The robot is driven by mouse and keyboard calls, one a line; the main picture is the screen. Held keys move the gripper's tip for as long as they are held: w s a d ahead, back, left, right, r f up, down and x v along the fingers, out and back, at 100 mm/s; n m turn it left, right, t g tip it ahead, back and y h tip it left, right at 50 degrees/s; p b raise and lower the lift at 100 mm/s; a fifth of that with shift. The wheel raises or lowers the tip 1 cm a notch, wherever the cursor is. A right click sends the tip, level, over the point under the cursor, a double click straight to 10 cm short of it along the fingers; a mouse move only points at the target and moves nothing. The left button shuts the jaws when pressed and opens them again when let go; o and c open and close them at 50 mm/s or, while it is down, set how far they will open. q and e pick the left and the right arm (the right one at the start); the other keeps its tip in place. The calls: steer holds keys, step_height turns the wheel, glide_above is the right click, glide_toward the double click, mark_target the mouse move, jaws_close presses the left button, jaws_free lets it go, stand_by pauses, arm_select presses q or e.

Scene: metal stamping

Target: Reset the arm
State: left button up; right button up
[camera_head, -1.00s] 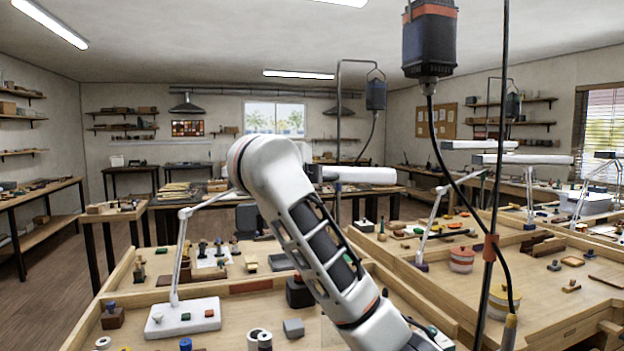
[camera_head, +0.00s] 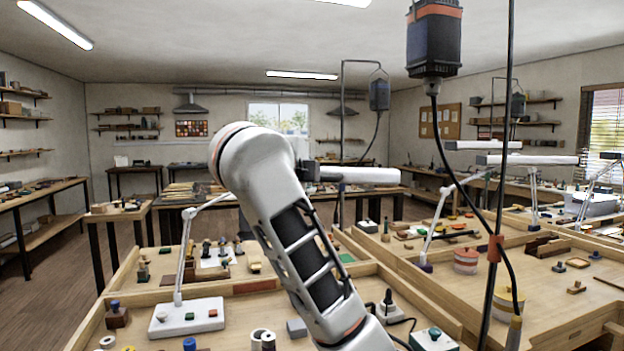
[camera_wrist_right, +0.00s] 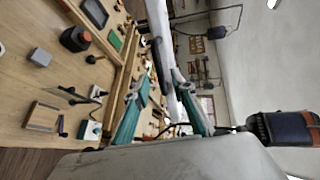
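One of my white arms (camera_head: 270,200) rises from the bottom middle of the head view, its rounded joint at the upper left end. I cannot tell from this view which arm it is, and no gripper shows there. In the right wrist view, the two teal fingers of my right gripper (camera_wrist_right: 162,80) are apart with nothing held between them. A white bar lies behind them. My left gripper is not in view.
Wooden workbenches with stamping tools surround the arm. A white lamp base (camera_head: 186,317) stands at lower left. A hanging motor (camera_head: 433,45) with a dark cable and a vertical pole are at right. The motor also shows in the right wrist view (camera_wrist_right: 285,128).

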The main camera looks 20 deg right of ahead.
steer(key=shift+v, duration=0.95)
